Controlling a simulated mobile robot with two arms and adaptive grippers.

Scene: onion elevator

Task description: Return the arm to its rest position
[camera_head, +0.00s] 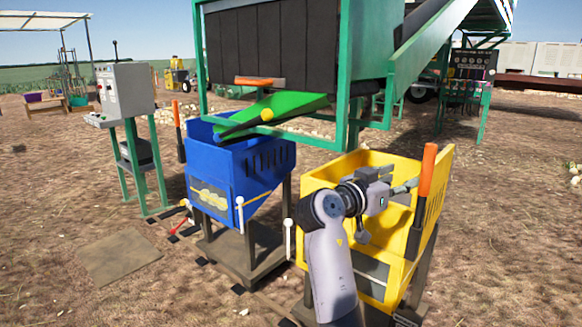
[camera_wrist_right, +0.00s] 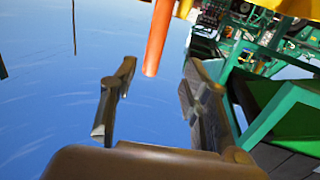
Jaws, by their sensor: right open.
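My right arm (camera_head: 330,255) rises from the bottom of the head view. Its gripper (camera_head: 404,180) is in front of or above the yellow bin (camera_head: 320,175), pointing right toward an upright orange handle (camera_head: 428,168) at the bin's right side. In the right wrist view the two fingers of the right gripper (camera_wrist_right: 160,103) are spread apart with nothing between them. The orange handle (camera_wrist_right: 158,38) shows beyond the fingertips, apparently not touched. My left gripper is not in view.
A blue bin (camera_head: 228,160) stands left of the yellow one. The green-framed elevator (camera_head: 340,90) with a green chute (camera_head: 285,105) is behind both. A control box (camera_head: 125,90) on a green stand is at the left. Bare ground lies in front.

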